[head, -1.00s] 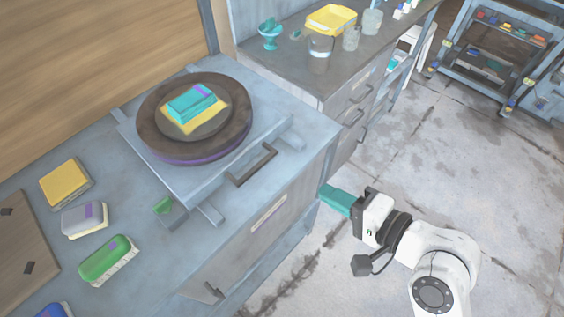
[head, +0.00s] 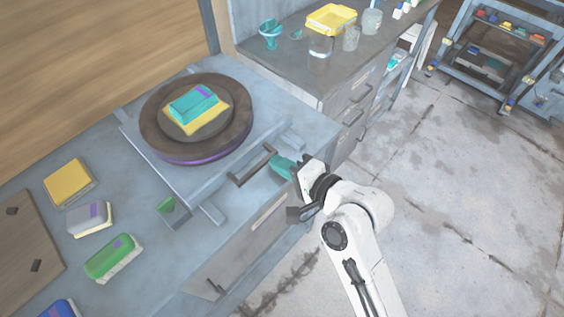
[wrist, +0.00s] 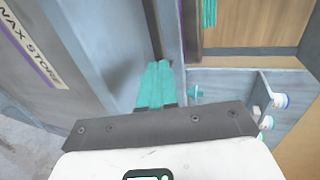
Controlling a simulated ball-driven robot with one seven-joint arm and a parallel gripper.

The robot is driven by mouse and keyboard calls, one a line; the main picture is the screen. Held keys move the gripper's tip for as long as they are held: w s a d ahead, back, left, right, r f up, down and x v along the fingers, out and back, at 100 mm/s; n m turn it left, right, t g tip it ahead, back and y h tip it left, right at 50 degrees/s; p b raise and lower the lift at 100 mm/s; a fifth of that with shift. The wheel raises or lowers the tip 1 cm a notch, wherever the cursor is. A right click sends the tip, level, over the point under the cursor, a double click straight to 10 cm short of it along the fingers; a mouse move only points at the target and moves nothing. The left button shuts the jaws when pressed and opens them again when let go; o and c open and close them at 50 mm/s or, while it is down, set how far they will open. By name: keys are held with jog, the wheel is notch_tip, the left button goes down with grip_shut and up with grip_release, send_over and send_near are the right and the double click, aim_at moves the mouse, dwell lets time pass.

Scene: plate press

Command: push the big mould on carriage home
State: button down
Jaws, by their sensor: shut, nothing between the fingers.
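The big mould (head: 150,130) is a round dark brown disc with a purple lower edge. It lies on the pale blue-grey carriage (head: 190,187) on the bench. A smaller disc with a yellow and a teal block sits on top of it. The carriage has a dark bar handle (head: 252,168) on its near side. My gripper (head: 275,164) has teal fingers, shut and empty, at the right end of that handle; I cannot tell whether they touch it. The teal fingers also show in the wrist view (wrist: 157,85), beside a dark upright bar.
Yellow (head: 69,182), grey (head: 90,218) and green (head: 112,257) blocks lie on the bench at the left, near a wooden board (head: 25,245). A counter with jars and a yellow tray (head: 331,18) stands behind.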

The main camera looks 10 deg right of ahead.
aim_at(256, 144)
jog(key=w+a, duration=0.1)
jog(key=w, duration=0.1)
jog(key=w+a, duration=0.2)
jog(key=w, duration=0.1)
jog(key=w+a+p, duration=0.1)
jog(key=w+a, duration=0.1)
jog(key=shift+w+a, duration=0.25)
jog(key=shift+w, duration=0.05)
jog(key=shift+r, duration=0.1)
